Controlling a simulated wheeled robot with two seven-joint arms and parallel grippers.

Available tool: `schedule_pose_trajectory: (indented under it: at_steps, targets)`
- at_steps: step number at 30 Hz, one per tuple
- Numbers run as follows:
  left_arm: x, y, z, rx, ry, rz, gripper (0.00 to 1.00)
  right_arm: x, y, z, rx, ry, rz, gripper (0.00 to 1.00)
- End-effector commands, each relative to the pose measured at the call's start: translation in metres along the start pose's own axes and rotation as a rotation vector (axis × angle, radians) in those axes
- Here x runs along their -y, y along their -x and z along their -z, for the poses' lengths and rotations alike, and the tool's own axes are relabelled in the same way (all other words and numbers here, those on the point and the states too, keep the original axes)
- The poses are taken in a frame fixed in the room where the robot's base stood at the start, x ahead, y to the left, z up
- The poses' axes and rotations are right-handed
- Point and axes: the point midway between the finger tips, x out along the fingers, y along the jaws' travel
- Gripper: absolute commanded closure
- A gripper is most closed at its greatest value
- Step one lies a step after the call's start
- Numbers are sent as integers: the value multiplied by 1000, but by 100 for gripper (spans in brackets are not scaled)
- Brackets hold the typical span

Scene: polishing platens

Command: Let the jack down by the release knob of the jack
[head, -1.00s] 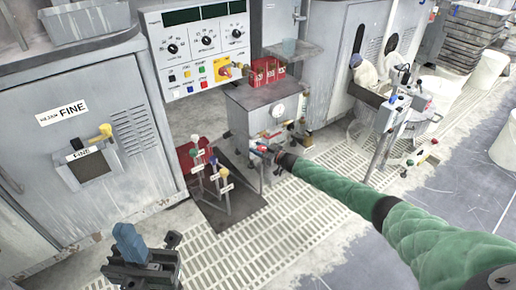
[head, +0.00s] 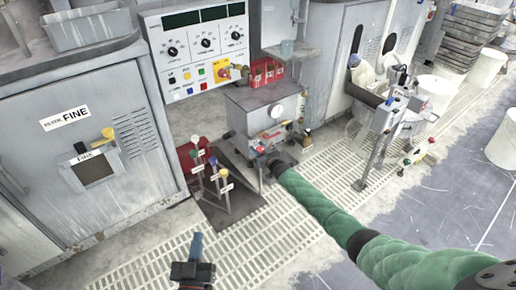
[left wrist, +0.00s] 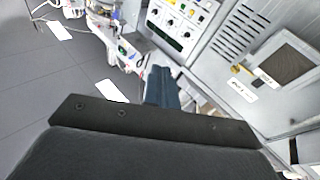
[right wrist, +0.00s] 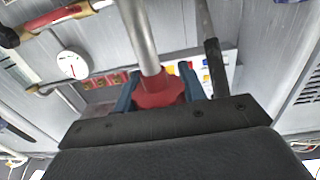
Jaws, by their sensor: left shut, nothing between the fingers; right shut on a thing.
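A red knob (right wrist: 156,92) on a metal rod shows in the right wrist view. It sits between the blue fingers of my right gripper (right wrist: 158,80), which is shut on it. In the head view my right wrist reaches the front of a grey unit with a gauge (head: 262,103), and hides the knob there. I cannot tell the jack's body apart from that unit. My left gripper (head: 195,246) is shut and empty, low in the head view, above the floor grating; its blue fingers (left wrist: 160,84) also show together in the left wrist view.
Several levers with coloured knobs (head: 213,170) stand on a dark plate left of my right wrist. A control panel (head: 200,50) is behind. A FINE cabinet (head: 70,150) stands at left. A grey stand (head: 385,125) is at right. Floor grating (head: 265,250) is open in front.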

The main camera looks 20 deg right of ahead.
Motion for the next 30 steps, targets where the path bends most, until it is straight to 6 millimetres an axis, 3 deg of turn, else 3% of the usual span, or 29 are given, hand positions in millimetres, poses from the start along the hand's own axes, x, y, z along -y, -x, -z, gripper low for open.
schedule_pose_trajectory:
  at_steps: [6,12,18,30]
  targets:
    - [2,18,-54,177,18,10,100,0,1,-1,1,-7,-112,82]
    - [3,31,-84,277,28,15,100,-2,1,-1,1,-7,-214,82]
    - [3,38,-99,326,33,17,100,-4,1,-1,0,-7,-301,82]
    - [3,42,-106,353,36,18,100,-8,2,-1,0,-2,-407,82]
